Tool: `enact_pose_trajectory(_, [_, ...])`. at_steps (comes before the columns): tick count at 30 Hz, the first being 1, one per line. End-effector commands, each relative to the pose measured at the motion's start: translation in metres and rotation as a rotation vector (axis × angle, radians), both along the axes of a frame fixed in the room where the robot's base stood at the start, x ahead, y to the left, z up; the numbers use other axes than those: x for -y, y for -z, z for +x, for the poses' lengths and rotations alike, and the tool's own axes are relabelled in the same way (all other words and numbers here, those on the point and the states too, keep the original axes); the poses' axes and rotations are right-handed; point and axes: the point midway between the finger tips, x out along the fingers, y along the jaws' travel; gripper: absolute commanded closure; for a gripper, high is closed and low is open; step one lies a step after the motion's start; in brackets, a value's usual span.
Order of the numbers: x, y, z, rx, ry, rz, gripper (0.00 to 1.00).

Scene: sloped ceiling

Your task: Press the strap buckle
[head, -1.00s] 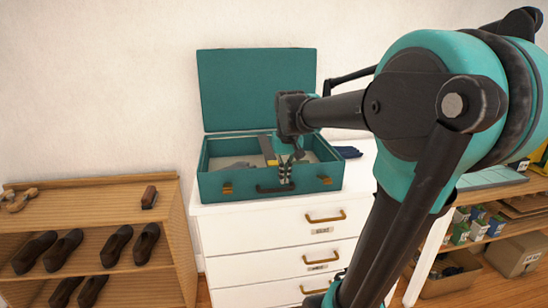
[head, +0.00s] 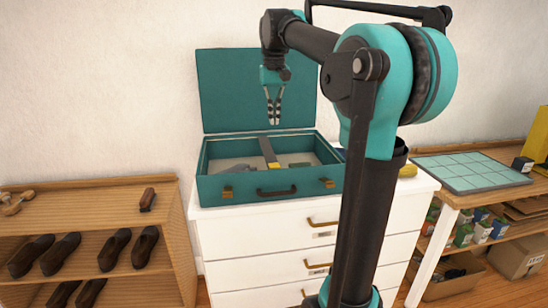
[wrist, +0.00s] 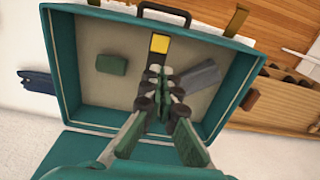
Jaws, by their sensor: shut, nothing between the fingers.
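A teal case (head: 232,192) stands open on the white drawer unit, its lid (head: 225,90) upright at the back. A dark strap (head: 265,148) runs from back to front inside the case. A yellow piece (head: 273,165), seemingly its buckle, sits at the strap's front end; it also shows in the wrist view (wrist: 160,43). My gripper (head: 273,122) is shut and empty, pointing down in front of the lid, above the case and clear of the strap. In the wrist view my gripper (wrist: 164,72) covers part of the strap.
A small green block (wrist: 111,64) and a folded grey item (wrist: 200,78) lie in the case on either side of the strap. A dark blue item (wrist: 38,82) lies beside the case. A shoe rack (head: 95,205) stands left, a table (head: 470,190) right.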

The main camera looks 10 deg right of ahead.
Motion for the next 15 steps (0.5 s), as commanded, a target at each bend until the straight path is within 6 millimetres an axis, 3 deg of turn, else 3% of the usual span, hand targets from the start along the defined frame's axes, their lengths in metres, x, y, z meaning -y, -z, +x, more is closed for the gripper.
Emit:
enact_pose_trajectory(8, [0.0, 0.005, 0.0, 0.001, 0.0, 0.0, 1.0])
enact_pose_trajectory(15, [0.0, 0.039, 0.0, 0.001, 0.0, 0.0, 1.0])
